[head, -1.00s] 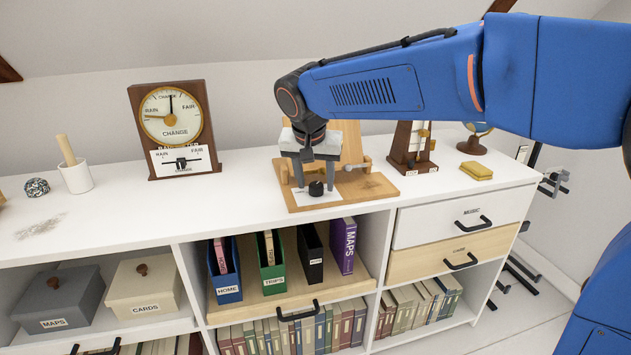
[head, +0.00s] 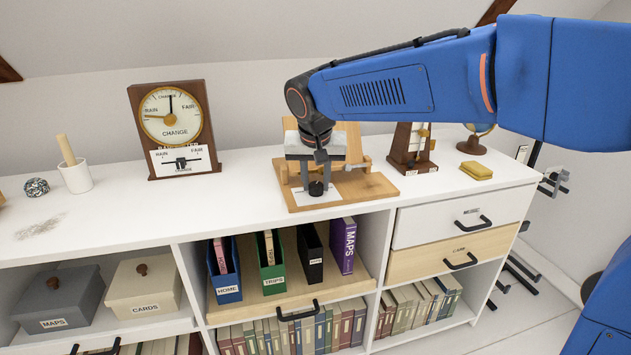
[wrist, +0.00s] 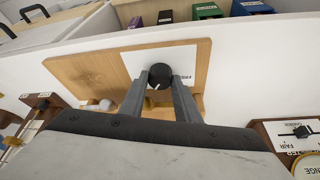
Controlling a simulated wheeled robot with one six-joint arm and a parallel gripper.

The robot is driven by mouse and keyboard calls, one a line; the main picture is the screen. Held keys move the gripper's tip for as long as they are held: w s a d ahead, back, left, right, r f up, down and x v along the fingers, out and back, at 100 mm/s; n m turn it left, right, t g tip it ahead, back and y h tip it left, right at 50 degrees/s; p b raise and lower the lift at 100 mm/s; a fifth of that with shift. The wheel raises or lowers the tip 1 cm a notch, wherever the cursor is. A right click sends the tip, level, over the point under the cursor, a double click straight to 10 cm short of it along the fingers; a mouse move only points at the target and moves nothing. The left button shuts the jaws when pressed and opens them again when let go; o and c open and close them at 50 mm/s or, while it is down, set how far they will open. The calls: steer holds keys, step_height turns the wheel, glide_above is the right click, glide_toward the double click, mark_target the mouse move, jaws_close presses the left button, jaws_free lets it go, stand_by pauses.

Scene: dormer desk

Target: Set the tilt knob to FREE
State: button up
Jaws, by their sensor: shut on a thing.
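The tilt knob (wrist: 160,76) is a round black knob with a white pointer line, on a white label plate (wrist: 186,54) on a wooden stand (wrist: 85,75). In the wrist view one word on the plate, right of the knob, looks like FREE; other markings are hidden or too small to read. The pointer line points down and slightly left in that view. My gripper (wrist: 159,82) is shut on the knob, one finger on each side. In the head view the knob (head: 316,188) shows between the fingertips of my gripper (head: 315,187), low over the stand's base (head: 375,188).
A barometer (head: 172,125) with a slider stands to the left. A wooden metronome-like piece (head: 411,150) and a yellow sponge-like block (head: 477,172) stand to the right. The white desktop (head: 245,175) left of the stand is clear. Binders sit on the shelf below.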

steer(key=shift+d+n+y, duration=0.1)
steer(key=shift+n+y, duration=0.4)
steer(key=shift+n, duration=0.7)
steer(key=o, duration=1)
steer(key=shift+o, duration=0.2)
steer(key=v, duration=1.7)
steer(key=shift+r, duration=0.2)
